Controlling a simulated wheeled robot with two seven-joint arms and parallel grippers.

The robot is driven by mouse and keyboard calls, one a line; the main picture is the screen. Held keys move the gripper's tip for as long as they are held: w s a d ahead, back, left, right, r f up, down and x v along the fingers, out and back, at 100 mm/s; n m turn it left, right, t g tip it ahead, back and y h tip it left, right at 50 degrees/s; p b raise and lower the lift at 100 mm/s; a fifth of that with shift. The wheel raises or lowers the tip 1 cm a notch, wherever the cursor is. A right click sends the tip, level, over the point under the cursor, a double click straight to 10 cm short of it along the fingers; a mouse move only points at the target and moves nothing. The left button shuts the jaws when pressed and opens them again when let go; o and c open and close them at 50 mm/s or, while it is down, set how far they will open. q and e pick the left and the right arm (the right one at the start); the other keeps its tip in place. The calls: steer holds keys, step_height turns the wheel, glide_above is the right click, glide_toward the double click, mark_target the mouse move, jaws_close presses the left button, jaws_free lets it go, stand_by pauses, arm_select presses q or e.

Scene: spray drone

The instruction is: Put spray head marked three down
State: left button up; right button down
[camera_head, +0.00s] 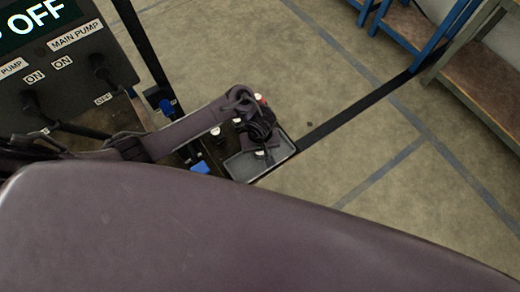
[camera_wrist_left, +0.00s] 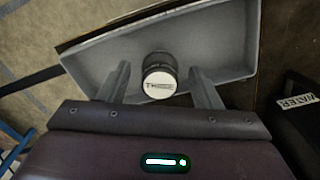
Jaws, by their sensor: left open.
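The spray head marked three (camera_wrist_left: 160,76) is dark and round with a white top that reads "THREE". In the left wrist view it stands over the floor of a grey tray (camera_wrist_left: 100,55). My left gripper (camera_wrist_left: 163,85) is open, with one finger on each side of it and visible gaps between. My right gripper is not in view.
A control panel (camera_head: 60,62) with pump switches stands at the upper left. Shelving (camera_head: 490,85) stands far right, with open floor between.

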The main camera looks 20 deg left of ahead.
arm_select(q)
step_height(320, 180, up, 12)
steer(key=p, duration=0.8)
steer(key=shift+r, duration=0.15)
